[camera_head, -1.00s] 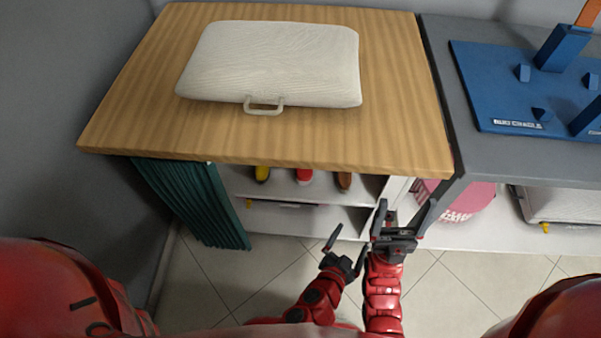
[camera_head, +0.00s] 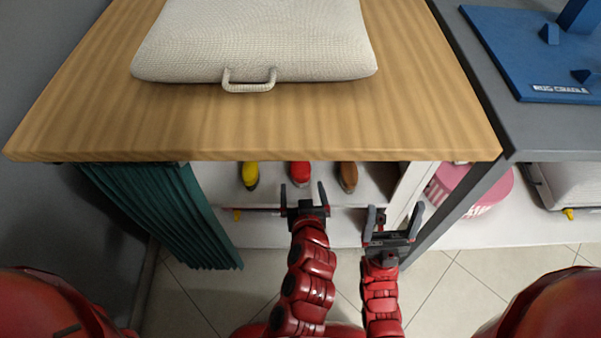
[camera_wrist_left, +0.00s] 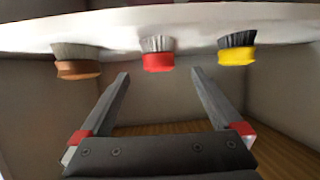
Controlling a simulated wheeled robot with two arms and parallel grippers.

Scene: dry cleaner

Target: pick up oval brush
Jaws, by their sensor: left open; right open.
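Three brushes stand in a row on the upper shelf under the wooden tabletop: a yellow brush (camera_head: 250,175), a red brush (camera_head: 300,174) and a brown brush (camera_head: 348,176). I cannot tell by shape which is the oval one. In the left wrist view, which is upside down, the brown brush (camera_wrist_left: 78,68), red brush (camera_wrist_left: 158,60) and yellow brush (camera_wrist_left: 236,55) show grey or dark bristles against the shelf. My left gripper (camera_head: 303,189) is open and empty in front of the red brush, also in the wrist view (camera_wrist_left: 160,76). My right gripper (camera_head: 393,211) is open and empty, to the right.
The wooden tabletop (camera_head: 250,130) overhangs the shelf (camera_head: 222,185). A teal curtain (camera_head: 160,215) hangs left of the opening, and a white side panel (camera_head: 412,190) bounds it right. A pink round box (camera_head: 475,190) sits beyond. A pale case (camera_head: 255,45) lies on top.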

